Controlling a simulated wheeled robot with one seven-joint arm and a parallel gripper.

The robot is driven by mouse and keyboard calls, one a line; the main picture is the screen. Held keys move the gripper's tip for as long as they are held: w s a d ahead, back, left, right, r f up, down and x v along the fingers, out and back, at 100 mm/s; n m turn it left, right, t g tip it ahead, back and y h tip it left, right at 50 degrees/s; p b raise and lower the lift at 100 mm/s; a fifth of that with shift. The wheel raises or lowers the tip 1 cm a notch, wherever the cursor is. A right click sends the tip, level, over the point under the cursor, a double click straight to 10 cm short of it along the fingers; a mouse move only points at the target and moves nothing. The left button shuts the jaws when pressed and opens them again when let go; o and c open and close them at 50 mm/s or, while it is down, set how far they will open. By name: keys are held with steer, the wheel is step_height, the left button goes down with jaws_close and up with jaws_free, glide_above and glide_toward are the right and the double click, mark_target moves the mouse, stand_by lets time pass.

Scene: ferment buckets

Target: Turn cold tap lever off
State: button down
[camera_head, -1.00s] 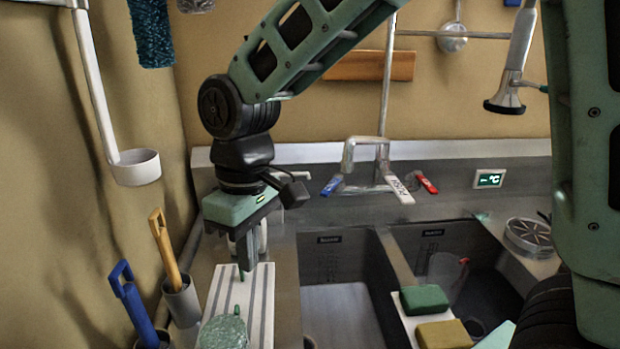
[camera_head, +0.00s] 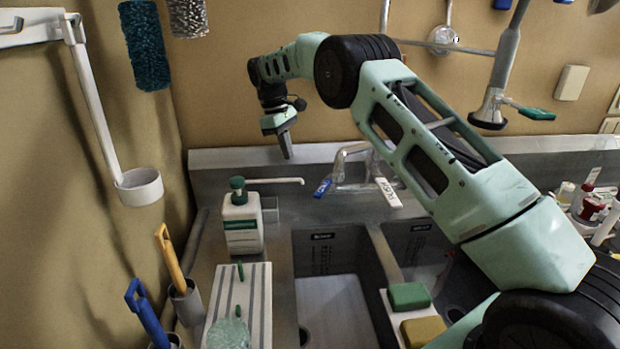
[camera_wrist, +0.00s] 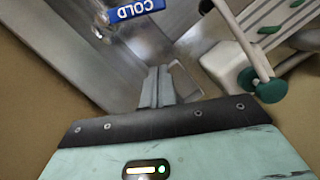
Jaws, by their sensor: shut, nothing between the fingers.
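The cold tap lever (camera_head: 323,187) is blue and sits at the left side of the metal tap (camera_head: 347,163) on the sink's back ledge. In the wrist view the blue lever shows at the top edge, labelled COLD (camera_wrist: 135,11), partly cut off. My gripper (camera_head: 287,156) points down, to the left of and above the lever, clear of it. Its fingers (camera_wrist: 157,75) are together with nothing between them. A white labelled lever (camera_head: 388,192) juts out from the front of the tap. My arm hides the tap's right side.
A soap pump bottle (camera_head: 242,225) stands to the left, its long spout reaching toward the tap; it also shows in the wrist view (camera_wrist: 228,68). The sink basin (camera_head: 335,305) is in front. Sponges (camera_head: 409,296) lie on the divider. A sprayer (camera_head: 490,108) hangs at right.

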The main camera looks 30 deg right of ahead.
mark_target(325, 186)
steer(key=s+d+f+p, duration=0.2)
steer(key=f+p, duration=0.1)
steer(key=f, duration=0.2)
steer(key=s+d+f+p, duration=0.2)
steer(key=s+f, duration=0.1)
steer(key=f, duration=0.1)
steer(key=shift+d+f+p, duration=0.25)
steer(key=shift+f+p, duration=0.15)
